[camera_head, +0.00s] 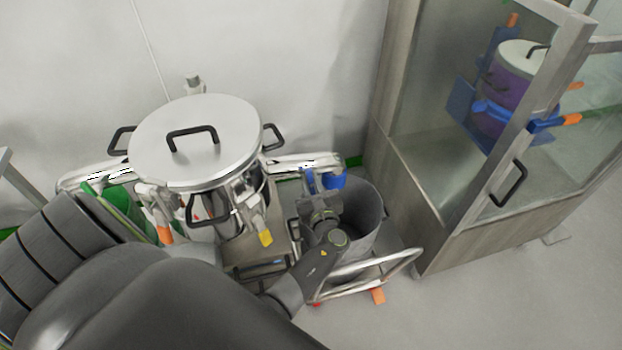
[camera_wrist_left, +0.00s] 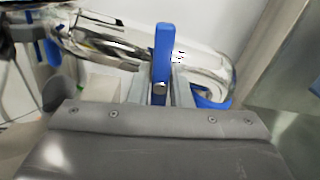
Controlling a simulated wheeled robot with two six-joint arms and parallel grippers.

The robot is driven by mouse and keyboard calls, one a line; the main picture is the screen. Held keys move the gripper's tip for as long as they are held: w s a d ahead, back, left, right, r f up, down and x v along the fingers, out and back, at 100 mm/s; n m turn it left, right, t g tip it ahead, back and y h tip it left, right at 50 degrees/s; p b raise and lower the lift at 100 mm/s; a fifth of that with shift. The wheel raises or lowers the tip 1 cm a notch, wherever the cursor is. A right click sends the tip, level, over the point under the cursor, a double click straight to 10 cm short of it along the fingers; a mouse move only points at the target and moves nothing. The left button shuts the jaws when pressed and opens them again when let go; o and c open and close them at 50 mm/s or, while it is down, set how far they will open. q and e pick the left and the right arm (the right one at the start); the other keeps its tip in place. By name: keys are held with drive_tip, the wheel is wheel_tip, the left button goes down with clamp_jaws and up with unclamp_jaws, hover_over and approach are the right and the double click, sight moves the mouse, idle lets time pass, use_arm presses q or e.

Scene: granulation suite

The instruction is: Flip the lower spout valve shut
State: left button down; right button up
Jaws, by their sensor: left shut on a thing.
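The lower spout (camera_head: 290,163) is a polished metal pipe beside a lidded steel vessel (camera_head: 165,140). Its blue valve lever (camera_wrist_left: 162,45) stands upright in the left wrist view, in front of the shiny pipe (camera_wrist_left: 205,68). My left gripper (camera_head: 314,190) reaches the spout's end from below in the head view. In the wrist view its fingers (camera_wrist_left: 160,88) are shut on the lever, one on each side. A blue part (camera_head: 335,179) shows at the pipe's end. The valve's inside is hidden. My right gripper is in neither view.
An open grey bin (camera_head: 367,222) stands below the spout, beside a tubular metal frame (camera_head: 375,268). A glass-fronted cabinet (camera_head: 455,225) with a black handle stands at the right. A wall is close behind the vessel. The floor at the lower right is clear.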

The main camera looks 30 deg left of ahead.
use_arm(q)
drive_tip(key=shift+m, duration=0.6)
drive_tip(key=shift+p, duration=0.3)
drive_tip(key=c, duration=1.3)
unclamp_jaws()
